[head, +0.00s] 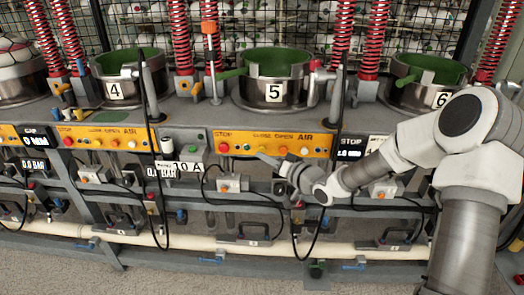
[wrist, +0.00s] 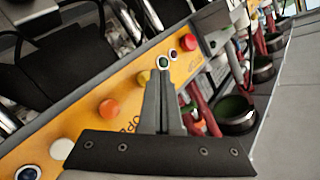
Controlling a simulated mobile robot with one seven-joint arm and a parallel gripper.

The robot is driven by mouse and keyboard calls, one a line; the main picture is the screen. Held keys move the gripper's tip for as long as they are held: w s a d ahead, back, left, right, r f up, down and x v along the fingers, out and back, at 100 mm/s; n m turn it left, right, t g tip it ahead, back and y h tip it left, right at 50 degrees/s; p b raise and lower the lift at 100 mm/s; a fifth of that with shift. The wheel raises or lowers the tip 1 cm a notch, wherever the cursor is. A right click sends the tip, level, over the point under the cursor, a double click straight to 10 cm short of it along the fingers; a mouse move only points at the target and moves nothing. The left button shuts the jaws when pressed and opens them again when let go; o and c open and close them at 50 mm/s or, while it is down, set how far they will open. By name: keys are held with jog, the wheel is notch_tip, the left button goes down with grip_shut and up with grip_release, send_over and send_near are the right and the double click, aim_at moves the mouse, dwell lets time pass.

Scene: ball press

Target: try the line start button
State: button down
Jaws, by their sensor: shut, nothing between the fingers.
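An orange-yellow control panel (head: 275,144) runs under press 5, with a row of buttons. A red button (head: 224,148) sits at its left end beside the word STOP; it also shows in the wrist view (wrist: 190,42). A small green button with a pale ring (wrist: 163,62) lies just beyond my fingertips in the wrist view. I cannot read a start label on any button. My gripper (head: 262,156) is shut and empty, its tips at the panel's left half; it also shows in the wrist view (wrist: 163,76). I cannot tell whether the tips touch the panel.
An orange button (wrist: 108,108) and a white button (wrist: 62,148) follow along the panel. Press pot 5 (head: 274,92) stands above it. Black cables (head: 212,180) hang in front of the frame below.

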jog(key=shift+s, duration=0.15)
jog(key=shift+s, duration=2.35)
